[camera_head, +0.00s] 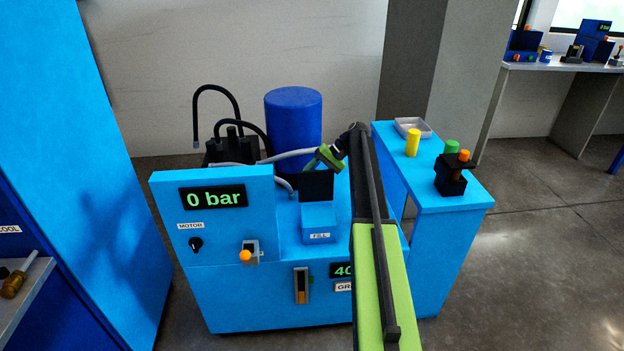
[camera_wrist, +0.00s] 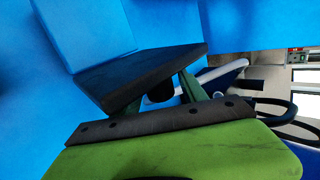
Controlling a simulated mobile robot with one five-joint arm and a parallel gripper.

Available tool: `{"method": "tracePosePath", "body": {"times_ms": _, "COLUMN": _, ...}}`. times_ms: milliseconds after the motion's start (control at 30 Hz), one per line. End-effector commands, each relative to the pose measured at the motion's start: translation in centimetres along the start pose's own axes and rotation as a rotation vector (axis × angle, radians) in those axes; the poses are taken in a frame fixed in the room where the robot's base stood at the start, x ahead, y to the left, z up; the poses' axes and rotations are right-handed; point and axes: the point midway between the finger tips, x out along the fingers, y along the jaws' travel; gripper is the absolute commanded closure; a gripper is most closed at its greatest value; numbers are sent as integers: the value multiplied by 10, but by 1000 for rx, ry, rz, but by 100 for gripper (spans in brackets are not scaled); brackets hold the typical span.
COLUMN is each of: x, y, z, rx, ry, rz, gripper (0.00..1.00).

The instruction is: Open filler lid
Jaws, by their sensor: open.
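The filler lid (camera_head: 317,185) is a dark flat panel at the back of the small blue filler box (camera_head: 319,222) labelled FILL, in the middle of the blue machine. It looks raised at an angle, but I cannot tell how far. My gripper (camera_head: 318,163) is green and black, open, right at the lid's upper far edge. In the wrist view the lid (camera_wrist: 140,72) is a dark slab against blue surfaces, across the tips of my green fingers (camera_wrist: 160,92). Touching or only close, I cannot tell. The lid partly hides the fingertips.
A dark blue drum (camera_head: 293,118) and grey hoses (camera_head: 290,154) stand behind the filler. A panel reading 0 bar (camera_head: 213,197) is at the left, with a knob (camera_head: 195,244) and an orange-tipped lever (camera_head: 246,255). A side shelf (camera_head: 455,200) at the right holds a yellow cylinder (camera_head: 412,143).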

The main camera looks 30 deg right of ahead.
Motion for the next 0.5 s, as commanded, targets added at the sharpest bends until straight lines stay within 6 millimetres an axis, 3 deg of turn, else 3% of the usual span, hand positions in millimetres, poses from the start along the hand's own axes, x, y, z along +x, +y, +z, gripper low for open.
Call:
{"method": "tracePosePath", "body": {"times_ms": 300, "x": -63, "y": -4, "z": 3, "rx": 2, "ry": 0, "rz": 1, "gripper": 50}}
{"method": "tracePosePath", "body": {"times_ms": 500, "x": -69, "y": 2, "z": 3, "rx": 1, "ry": 0, "rz": 1, "gripper": 50}}
